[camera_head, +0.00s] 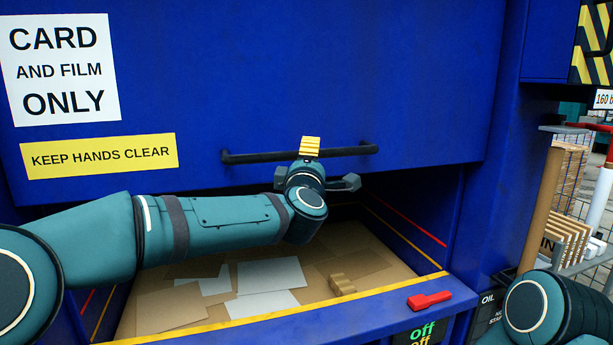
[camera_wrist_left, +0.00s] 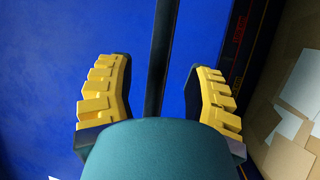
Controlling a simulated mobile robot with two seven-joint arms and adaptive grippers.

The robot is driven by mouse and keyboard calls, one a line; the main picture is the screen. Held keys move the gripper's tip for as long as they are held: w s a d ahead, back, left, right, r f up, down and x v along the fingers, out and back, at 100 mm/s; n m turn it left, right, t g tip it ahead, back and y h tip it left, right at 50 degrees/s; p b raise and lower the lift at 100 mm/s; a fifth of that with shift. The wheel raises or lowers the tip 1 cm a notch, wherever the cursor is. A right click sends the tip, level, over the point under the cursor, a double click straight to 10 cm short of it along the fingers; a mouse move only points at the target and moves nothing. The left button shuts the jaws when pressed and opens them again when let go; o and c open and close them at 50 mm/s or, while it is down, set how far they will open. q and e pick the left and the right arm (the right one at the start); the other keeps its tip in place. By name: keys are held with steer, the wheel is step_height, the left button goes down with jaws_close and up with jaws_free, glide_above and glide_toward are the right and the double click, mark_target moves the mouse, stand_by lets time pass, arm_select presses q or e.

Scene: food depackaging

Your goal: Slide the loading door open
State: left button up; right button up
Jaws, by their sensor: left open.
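The blue loading door (camera_head: 300,70) is a large panel that stands raised, with an open gap beneath its lower edge. A black bar handle (camera_head: 240,157) runs across its lower part. My left gripper (camera_head: 310,147) is at the handle, its yellow finger pad showing in front of the bar. In the left wrist view the handle (camera_wrist_left: 162,60) passes between the two yellow-padded fingers, which are apart with room on both sides. Of my right arm only a teal joint shows at the lower right; its gripper is out of view.
Below the door is a chamber holding flat card sheets (camera_head: 180,307) and pale sheets (camera_head: 270,273). A red lever (camera_head: 429,300) sits on the blue front ledge with a yellow edge stripe. At right stand a brown tube (camera_head: 540,210) and a wire cage (camera_head: 590,235).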

arm_select(q)
steer(key=v, duration=0.9)
steer(key=shift+s, duration=0.1)
steer(key=s+a+f+m+g+h+b, duration=0.15)
steer(key=f+m+g, duration=0.3)
steer(key=f, duration=1.55)
steer(key=a+f+m+g+h+b, duration=0.15)
steer(key=f+m+g, duration=0.3)
steer(key=f, duration=1.55)
steer(key=s+a+f+m+g+b, duration=0.2)
steer(key=s+a+f+g, duration=0.1)
steer(key=s+f, duration=0.8)
steer(key=s+a+f+m+g+y+b, duration=0.1)
steer(key=s+a+f+m+g, duration=0.2)
steer(key=s+f+g, duration=0.3)
steer(key=s+f, duration=0.5)
steer(key=f, duration=0.3)
steer(key=shift+s+a+b, duration=0.2)
steer(key=shift+s+b, duration=0.15)
steer(key=shift+b, duration=0.05)
